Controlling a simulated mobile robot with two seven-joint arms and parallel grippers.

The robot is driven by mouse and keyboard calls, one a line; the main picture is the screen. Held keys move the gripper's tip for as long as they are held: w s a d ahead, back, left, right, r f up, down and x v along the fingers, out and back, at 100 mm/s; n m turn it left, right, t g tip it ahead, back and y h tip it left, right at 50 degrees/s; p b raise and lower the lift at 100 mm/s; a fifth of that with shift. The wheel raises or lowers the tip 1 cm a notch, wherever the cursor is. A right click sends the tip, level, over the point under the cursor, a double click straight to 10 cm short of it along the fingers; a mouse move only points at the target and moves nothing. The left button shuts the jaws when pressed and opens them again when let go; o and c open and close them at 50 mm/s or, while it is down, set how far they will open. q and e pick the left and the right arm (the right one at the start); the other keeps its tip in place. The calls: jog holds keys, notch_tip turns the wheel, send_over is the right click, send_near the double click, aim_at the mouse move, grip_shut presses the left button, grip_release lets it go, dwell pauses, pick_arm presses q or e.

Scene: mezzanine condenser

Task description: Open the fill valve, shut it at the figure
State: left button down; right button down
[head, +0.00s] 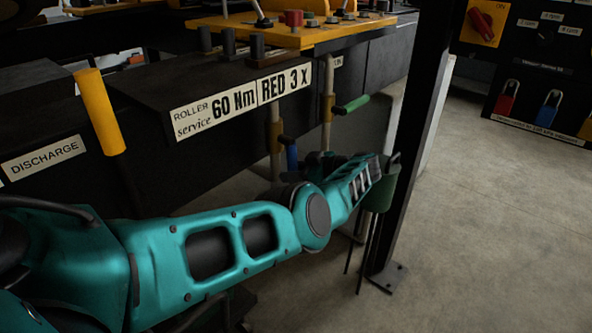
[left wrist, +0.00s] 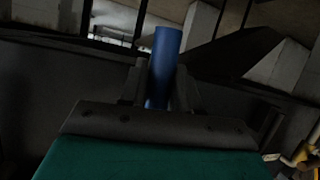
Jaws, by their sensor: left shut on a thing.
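A blue handle (head: 291,154) sits on a pipe below the dark console, partly hidden behind my left arm. In the left wrist view the blue handle (left wrist: 166,58) stands up between the two dark fingers of my left gripper (left wrist: 160,92), which is shut on it. In the head view my left gripper (head: 308,164) is mostly hidden by my own teal forearm. A green handle (head: 350,104) on a second pipe sticks out to the right, higher up and apart from my gripper. No label on either handle is readable. No figure or gauge reading is legible. My right gripper is out of view.
A black post (head: 412,130) stands just right of my left arm, with a dark green container (head: 381,190) beside it. A yellow cylinder (head: 99,111) is at left. A panel (head: 540,60) with a red switch is at upper right. The floor at right is clear.

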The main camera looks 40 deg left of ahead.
pick_arm(q)
jog(key=shift+s, duration=0.1)
dwell(0.3)
jog(key=c, duration=0.9)
grip_release()
jog(key=shift+a, duration=0.1)
jog(key=shift+d+r, duration=0.1)
jog(key=shift+d, duration=0.3)
jog(key=shift+b+v, duration=0.7)
jog(key=shift+v, duration=5.4)
